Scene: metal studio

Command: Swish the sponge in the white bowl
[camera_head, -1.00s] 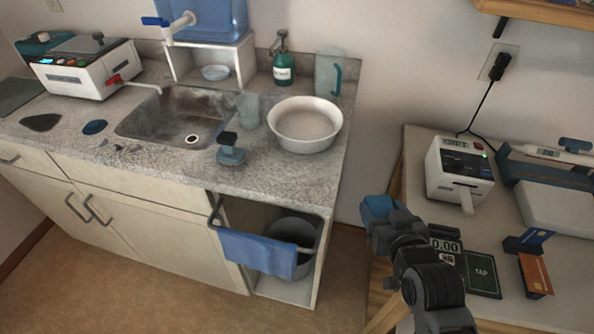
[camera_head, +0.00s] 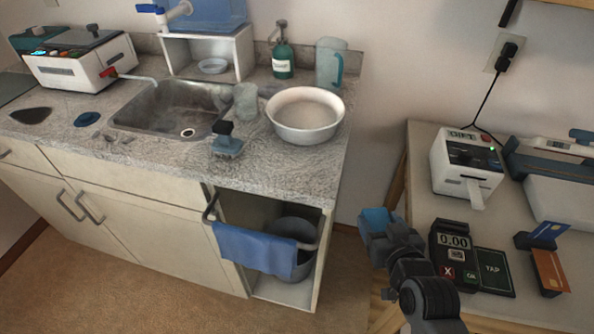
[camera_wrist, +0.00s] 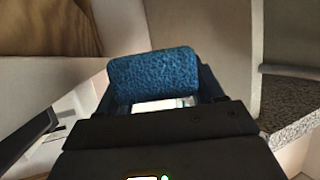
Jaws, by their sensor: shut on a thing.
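A blue sponge (camera_head: 376,220) is held at the end of my gripper (camera_head: 378,234), in front of the right table's left edge. In the wrist view the sponge (camera_wrist: 152,75) sits between the fingers of my gripper (camera_wrist: 155,98), which is shut on it. The white bowl (camera_head: 305,132) stands upright on the counter's right end, beyond and to the left of my gripper. The sponge is well apart from the bowl. The bowl's inside looks pale, and I cannot tell whether it holds water.
A clear cup (camera_head: 246,102), a green pump bottle (camera_head: 283,58), a pitcher (camera_head: 328,66) and a blue-grey brush (camera_head: 226,142) surround the bowl. A sink (camera_head: 172,106) lies left. A blue towel (camera_head: 255,250) hangs on the counter front. A payment terminal (camera_head: 455,250) stands right of my arm.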

